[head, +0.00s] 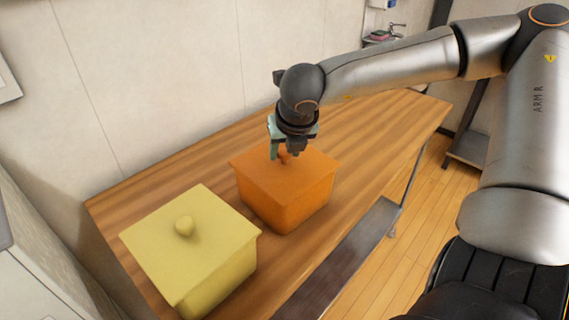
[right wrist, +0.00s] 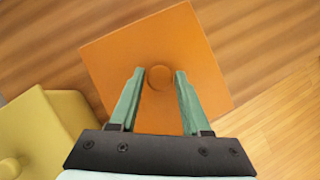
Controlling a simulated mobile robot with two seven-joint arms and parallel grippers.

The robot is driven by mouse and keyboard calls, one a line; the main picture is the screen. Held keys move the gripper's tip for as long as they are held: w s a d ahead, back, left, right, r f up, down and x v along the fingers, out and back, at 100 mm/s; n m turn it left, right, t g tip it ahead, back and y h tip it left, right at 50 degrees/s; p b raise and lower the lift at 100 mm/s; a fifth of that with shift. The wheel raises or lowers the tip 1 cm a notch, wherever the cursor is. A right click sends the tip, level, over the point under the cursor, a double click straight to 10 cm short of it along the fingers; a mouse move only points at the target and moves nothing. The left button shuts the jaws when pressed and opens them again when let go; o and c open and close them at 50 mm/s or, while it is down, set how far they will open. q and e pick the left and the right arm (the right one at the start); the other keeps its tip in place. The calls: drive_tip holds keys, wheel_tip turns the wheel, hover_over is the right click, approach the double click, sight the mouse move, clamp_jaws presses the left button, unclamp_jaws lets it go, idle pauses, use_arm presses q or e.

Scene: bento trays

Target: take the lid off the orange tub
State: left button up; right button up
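The orange tub (head: 290,205) stands on the wooden table with its orange lid (head: 311,172) on top. The lid's round knob (right wrist: 159,77) shows in the right wrist view, just ahead of and between the two green fingertips. My right gripper (head: 281,151) is above the lid, pointing down at the knob. In the right wrist view its fingers (right wrist: 159,78) are open, with a gap on either side of the knob. The gripper partly hides the knob in the head view. My left gripper is in neither view.
A yellow tub (head: 218,284) with a knobbed yellow lid (head: 160,236) stands close to the left of the orange tub. The wooden table (head: 383,140) is bare to the right and behind. A wall runs along its far side.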

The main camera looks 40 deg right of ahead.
clamp_jaws()
drive_tip(key=shift+r, duration=0.1)
idle(0.3)
